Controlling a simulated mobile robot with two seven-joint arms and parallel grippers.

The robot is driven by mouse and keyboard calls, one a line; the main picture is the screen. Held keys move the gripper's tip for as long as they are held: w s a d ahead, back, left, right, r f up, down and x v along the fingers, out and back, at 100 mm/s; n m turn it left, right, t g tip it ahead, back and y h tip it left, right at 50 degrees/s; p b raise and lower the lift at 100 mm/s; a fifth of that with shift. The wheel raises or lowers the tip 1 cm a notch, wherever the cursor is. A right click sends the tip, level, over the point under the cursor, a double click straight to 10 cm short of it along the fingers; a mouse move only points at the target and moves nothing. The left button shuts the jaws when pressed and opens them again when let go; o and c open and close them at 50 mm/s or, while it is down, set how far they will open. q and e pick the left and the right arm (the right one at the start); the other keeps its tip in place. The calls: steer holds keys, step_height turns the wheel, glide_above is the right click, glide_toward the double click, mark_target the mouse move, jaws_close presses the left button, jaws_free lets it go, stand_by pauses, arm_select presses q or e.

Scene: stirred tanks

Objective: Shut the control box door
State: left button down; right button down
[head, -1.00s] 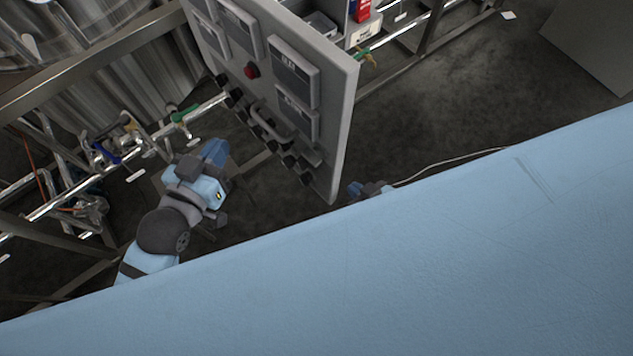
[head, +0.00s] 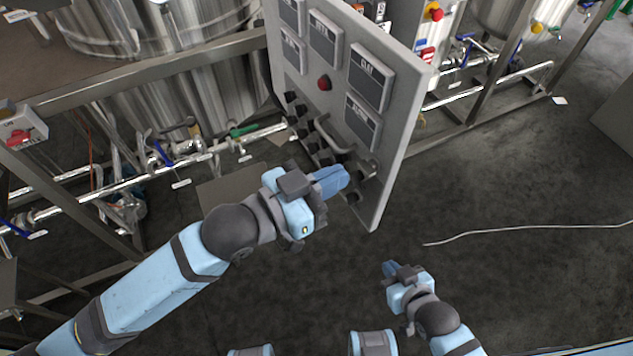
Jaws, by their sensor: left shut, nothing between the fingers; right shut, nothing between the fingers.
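The control box door (head: 402,125) is a grey panel with displays, a red button, a row of dark knobs and a grey handle (head: 333,136). It stands swung out from the box, its edge toward me. My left gripper (head: 340,180) is shut and empty, close to the door's lower part, just below the handle. Whether it touches the door I cannot tell. My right gripper (head: 389,268) is shut and empty, below the door's lower corner and apart from it.
Steel tanks (head: 150,28) and a pipe frame (head: 160,68) with valves fill the left and back. A pale cable (head: 530,228) lies on the dark floor (head: 520,160) at right, which is mostly clear.

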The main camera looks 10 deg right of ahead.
mark_target(391, 150)
arm_select(q)
steer(key=p+x, duration=0.1)
steer(key=x, duration=0.7)
steer(key=shift+w+d, duration=0.1)
steer(key=shift+d, duration=0.05)
